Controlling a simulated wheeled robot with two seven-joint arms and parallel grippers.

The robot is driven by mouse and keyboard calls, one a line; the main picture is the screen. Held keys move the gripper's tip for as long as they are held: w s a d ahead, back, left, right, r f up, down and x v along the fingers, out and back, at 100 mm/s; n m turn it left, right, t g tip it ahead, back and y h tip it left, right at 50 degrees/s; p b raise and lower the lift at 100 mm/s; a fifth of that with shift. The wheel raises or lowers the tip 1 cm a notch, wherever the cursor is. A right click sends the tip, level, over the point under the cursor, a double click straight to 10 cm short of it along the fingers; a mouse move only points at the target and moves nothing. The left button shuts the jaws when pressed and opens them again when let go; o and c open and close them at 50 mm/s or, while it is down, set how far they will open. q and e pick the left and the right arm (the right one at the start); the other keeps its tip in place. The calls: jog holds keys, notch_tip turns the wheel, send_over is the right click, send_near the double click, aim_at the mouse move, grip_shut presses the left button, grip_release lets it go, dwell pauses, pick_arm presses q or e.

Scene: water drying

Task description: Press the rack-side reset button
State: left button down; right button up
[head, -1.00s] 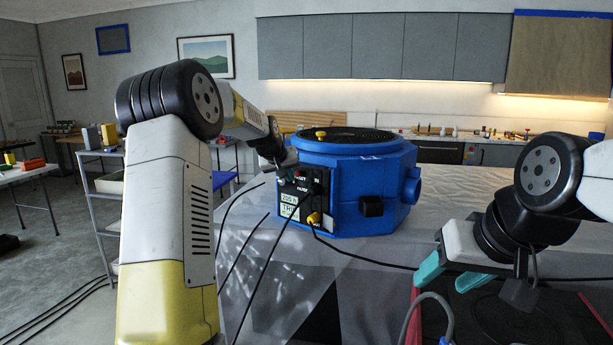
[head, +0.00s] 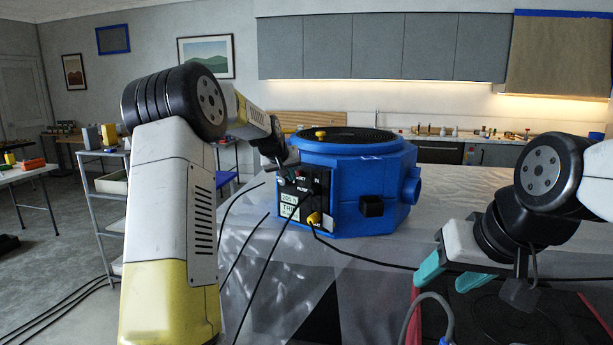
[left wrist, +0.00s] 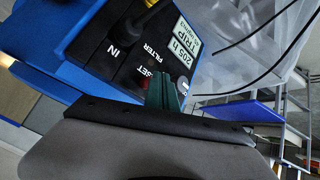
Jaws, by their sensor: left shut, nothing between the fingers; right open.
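The blue machine (head: 345,185) stands on the covered table, with a black control panel (head: 303,200) on its front left. The panel also shows in the left wrist view (left wrist: 130,68), with a display, IN and FILTER labels, and a partly covered label ending in "SET". A small reddish spot is near that label; the button itself is not clear. My left gripper (head: 290,166) is shut and empty, at the panel's upper edge. Its green fingers (left wrist: 163,92) are right beside the label; I cannot tell whether they touch. My right gripper (head: 447,277) is open and empty, to the right.
Black cables run from the panel across the table. A dark flat unit (head: 500,315) lies below my right gripper. A grey shelf rack (head: 105,195) stands at the left. The table between the machine and my right gripper is mostly clear.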

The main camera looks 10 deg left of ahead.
pick_arm(q)
jog(key=shift+w+d, duration=0.2)
jog(key=shift+w, duration=0.3)
dwell(0.8)
jog(key=shift+s, duration=0.1)
jog(key=shift+s+a, duration=0.35)
jog(key=shift+s, duration=0.4)
jog(key=s, duration=0.1)
jog(key=s+a, duration=0.1)
jog(key=s, duration=0.1)
jog(key=s+a, duration=0.1)
jog(key=shift+s+a, duration=0.2)
jog(key=shift+s, duration=0.05)
dwell(0.7)
